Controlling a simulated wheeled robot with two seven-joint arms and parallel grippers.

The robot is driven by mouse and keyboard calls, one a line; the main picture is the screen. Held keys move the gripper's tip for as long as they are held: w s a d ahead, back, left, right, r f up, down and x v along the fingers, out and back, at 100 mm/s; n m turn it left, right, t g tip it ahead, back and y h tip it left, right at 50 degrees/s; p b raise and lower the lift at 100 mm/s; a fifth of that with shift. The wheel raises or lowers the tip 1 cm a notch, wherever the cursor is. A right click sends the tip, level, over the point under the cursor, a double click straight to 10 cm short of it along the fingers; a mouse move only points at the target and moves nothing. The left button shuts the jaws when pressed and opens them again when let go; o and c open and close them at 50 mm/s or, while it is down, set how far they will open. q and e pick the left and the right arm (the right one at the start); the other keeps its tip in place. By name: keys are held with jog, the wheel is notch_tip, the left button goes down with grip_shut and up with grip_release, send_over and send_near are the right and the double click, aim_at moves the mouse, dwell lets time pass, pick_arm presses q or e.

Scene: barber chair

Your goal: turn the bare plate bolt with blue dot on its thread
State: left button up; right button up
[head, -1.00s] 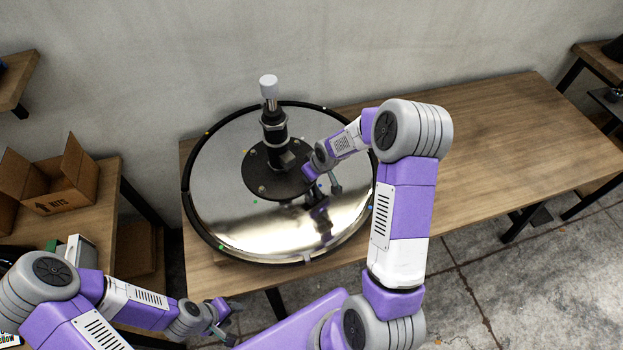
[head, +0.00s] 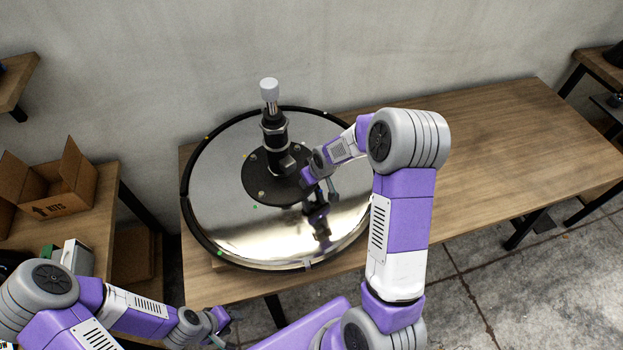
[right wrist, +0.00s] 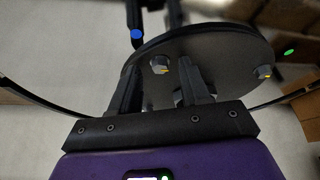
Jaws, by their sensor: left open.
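A round black plate (head: 257,191) with several bolts sits on the big mirrored chair base under the black column. In the right wrist view, a plate bolt with a yellow mark (right wrist: 160,65) shows between the fingertips of my right gripper (right wrist: 157,78), with gaps on both sides. Another yellow-marked bolt (right wrist: 264,72) is farther right. A blue dot (right wrist: 137,36) shows on a dark bar at the top; I cannot tell whether it belongs to a bolt. In the head view my right gripper (head: 318,190) is at the plate's right edge. My left gripper (head: 222,325) is open, low in front of the bench.
The mirrored base (head: 235,225) lies on a wooden bench (head: 480,150), whose right half is clear. The column (head: 274,135) with a light grey cap rises from the plate close to my right gripper. An open cardboard box (head: 65,190) stands on the left table.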

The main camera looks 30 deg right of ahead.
jog(key=p+v, duration=0.1)
jog(key=v, duration=0.6)
jog(key=shift+r, duration=0.25)
jog(key=shift+s, duration=0.1)
